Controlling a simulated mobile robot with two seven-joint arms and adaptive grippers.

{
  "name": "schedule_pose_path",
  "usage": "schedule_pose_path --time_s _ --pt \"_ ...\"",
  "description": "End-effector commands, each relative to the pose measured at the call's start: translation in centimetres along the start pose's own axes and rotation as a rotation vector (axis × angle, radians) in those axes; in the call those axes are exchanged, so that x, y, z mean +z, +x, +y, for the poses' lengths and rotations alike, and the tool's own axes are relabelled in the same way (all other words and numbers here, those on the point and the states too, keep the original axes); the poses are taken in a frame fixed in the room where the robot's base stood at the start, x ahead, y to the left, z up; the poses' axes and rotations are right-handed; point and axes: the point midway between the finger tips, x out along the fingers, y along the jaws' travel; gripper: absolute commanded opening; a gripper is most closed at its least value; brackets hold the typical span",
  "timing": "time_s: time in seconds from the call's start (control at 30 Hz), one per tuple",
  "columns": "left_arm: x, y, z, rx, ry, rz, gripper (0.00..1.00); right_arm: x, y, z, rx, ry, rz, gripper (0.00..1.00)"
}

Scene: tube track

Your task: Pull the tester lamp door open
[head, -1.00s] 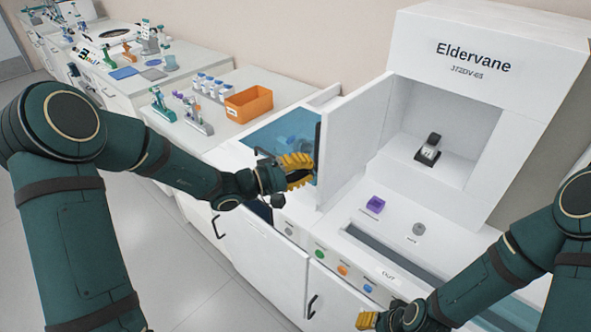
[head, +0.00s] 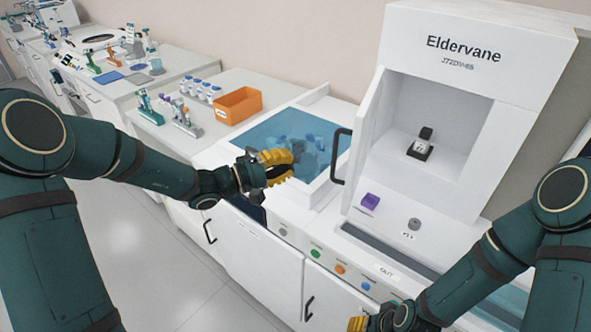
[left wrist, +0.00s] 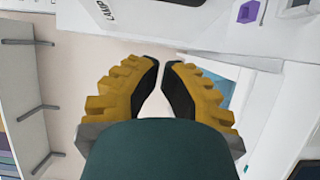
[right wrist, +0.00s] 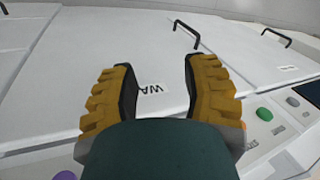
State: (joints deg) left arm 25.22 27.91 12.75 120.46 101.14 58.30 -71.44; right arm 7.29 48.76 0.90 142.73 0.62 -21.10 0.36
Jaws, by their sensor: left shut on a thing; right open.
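The white tester (head: 440,75) reads "Eldervane". Its door (head: 367,140) is swung open at the left of the compartment, showing a narrow inner face. Its dark bar handle (head: 338,160) faces left. My left gripper (head: 290,165) is left of the handle, apart from it, over the blue-lidded bin. In the left wrist view its fingertips (left wrist: 161,65) are nearly together, with a small gap and nothing visible between them. A dark holder (head: 419,150) with a small part stands in the compartment. My right gripper (head: 356,323) is low at the front; its jaws (right wrist: 158,75) are open and empty.
A blue translucent lid (head: 265,128) covers the bin left of the tester. An orange box (head: 237,105) and racks stand on the bench behind. A purple piece (head: 370,200) and grey knob (head: 414,224) sit before the compartment. Coloured buttons (head: 340,269) line the front.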

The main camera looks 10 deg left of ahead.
Motion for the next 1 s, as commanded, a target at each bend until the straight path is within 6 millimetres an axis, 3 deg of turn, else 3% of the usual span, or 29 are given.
schedule_pose_path --time_s 0.2,0.4,0.5,0.53,0.57,0.77,0.87,0.97,1.0 --pt "2.1 -4.2 -0.1 -0.002 -0.001 0.001 0.0 0.1 0.2 0.1 0.0 -0.001 -0.001 0.47" --pt "3.5 -7.2 -0.1 -0.002 -0.002 0.001 0.0 0.1 0.4 0.1 0.0 -0.001 -0.003 0.47" --pt "4.0 -8.2 0.0 -0.002 -0.001 0.0 0.0 0.2 0.4 0.1 0.0 -0.001 -0.003 0.47" --pt "4.1 -8.4 -0.1 -0.002 -0.002 0.0 0.05 0.2 0.4 0.1 0.0 -0.001 -0.004 0.47" --pt "4.1 -8.5 -0.1 -0.002 -0.002 0.0 0.0 0.2 0.4 0.1 0.0 -0.001 -0.004 0.47" --pt "4.5 -8.8 -0.2 -0.009 -0.006 -0.007 0.0 0.2 0.4 0.2 0.0 -0.001 -0.004 0.47" --pt "5.8 -8.2 -2.1 -0.075 -0.046 -0.059 0.0 0.2 0.4 0.2 0.0 -0.001 -0.004 0.47" --pt "8.9 -7.7 -6.4 -0.237 -0.123 -0.169 0.0 0.2 0.4 0.2 0.0 -0.001 -0.004 0.47" --pt "10.6 -7.7 -8.7 -0.328 -0.155 -0.223 0.0 0.2 0.4 0.2 0.0 -0.001 -0.004 0.47"
